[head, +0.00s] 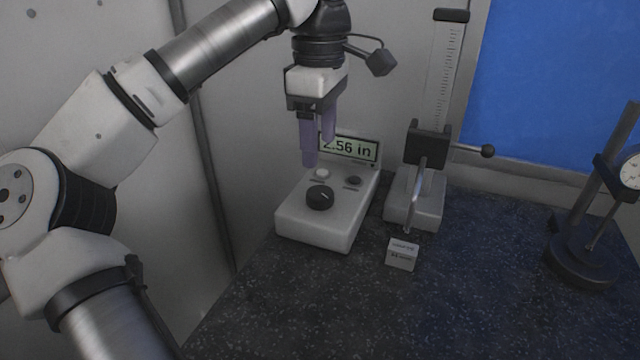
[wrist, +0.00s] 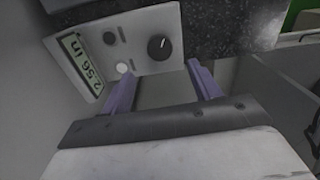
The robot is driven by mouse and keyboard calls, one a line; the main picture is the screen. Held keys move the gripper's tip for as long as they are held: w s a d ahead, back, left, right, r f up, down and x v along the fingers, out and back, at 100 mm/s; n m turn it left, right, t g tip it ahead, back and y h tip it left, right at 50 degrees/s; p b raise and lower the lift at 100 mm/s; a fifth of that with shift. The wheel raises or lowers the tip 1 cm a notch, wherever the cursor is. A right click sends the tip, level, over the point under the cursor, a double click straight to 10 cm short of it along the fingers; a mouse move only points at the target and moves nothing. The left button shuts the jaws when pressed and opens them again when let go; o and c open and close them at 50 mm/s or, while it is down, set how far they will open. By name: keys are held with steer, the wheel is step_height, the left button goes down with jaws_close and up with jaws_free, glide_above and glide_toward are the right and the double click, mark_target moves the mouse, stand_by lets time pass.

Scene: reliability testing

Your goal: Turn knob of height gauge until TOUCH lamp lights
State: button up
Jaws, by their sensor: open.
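A pale control box (head: 312,228) with a black knob (head: 320,198) stands on the dark bench; the knob also shows in the wrist view (wrist: 159,47). Its display (head: 355,150) reads 2.56 in. A white round button (head: 322,173) and a dark round piece (head: 354,181) sit behind the knob; neither glows, and I cannot read their labels. The height gauge (head: 414,208) stands right of the box, its slanted rod reaching down toward a small labelled block (head: 402,256). My gripper (head: 318,154) is open and empty above the back of the box, apart from the knob.
A dial indicator stand (head: 580,262) stands at the far right of the bench. A grey wall is close behind and left. The front of the bench (head: 330,310) is clear.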

mark_target(320, 192)
step_height(320, 192, down, 9)
steer(key=shift+p, duration=0.7)
steer(key=c, duration=1)
